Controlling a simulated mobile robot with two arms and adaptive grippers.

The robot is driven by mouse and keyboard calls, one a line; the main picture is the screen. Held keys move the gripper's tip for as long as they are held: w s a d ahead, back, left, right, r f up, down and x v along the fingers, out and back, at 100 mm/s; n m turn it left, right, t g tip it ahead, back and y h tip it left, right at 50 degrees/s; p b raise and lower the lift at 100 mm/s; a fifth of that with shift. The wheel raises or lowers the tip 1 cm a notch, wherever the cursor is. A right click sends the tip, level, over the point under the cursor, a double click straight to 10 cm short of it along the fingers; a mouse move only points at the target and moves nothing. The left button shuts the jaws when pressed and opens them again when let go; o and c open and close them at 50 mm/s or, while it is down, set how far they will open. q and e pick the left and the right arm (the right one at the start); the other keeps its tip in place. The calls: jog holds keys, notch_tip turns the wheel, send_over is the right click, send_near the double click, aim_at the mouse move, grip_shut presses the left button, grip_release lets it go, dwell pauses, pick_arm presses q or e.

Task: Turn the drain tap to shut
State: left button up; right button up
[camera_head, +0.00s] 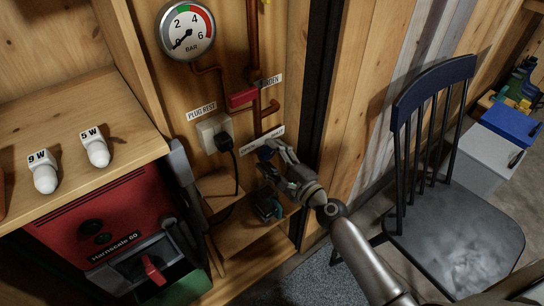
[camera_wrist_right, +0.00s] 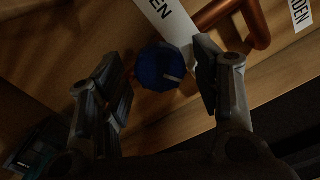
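The blue round knob (camera_wrist_right: 160,68), which I take for the drain tap, has a pale mark on its face. In the head view the knob (camera_head: 265,153) is a small blue patch by a white label (camera_head: 262,138), mostly behind my gripper. My right gripper (camera_wrist_right: 162,82) is open, with one finger on each side of the knob. The right finger looks close to the knob's edge; I cannot tell whether it touches. The label by the knob (camera_wrist_right: 168,20) reads "EN" at its visible end. My left gripper is not in view.
A red-handled valve (camera_head: 243,97) and copper pipes (camera_head: 254,45) sit above the knob. A socket with a black plug (camera_head: 222,138) is left of it. A small dark teal object (camera_head: 266,207) stands on the shelf below. A dark chair (camera_head: 450,225) stands at the right.

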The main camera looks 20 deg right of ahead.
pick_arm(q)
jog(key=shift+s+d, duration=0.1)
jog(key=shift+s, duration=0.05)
pick_arm(e)
jog(key=shift+s, duration=0.1)
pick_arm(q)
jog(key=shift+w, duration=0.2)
pick_arm(e)
jog(key=v, duration=1.1)
jog(key=shift+s, duration=0.4)
jog(key=shift+d, duration=0.1)
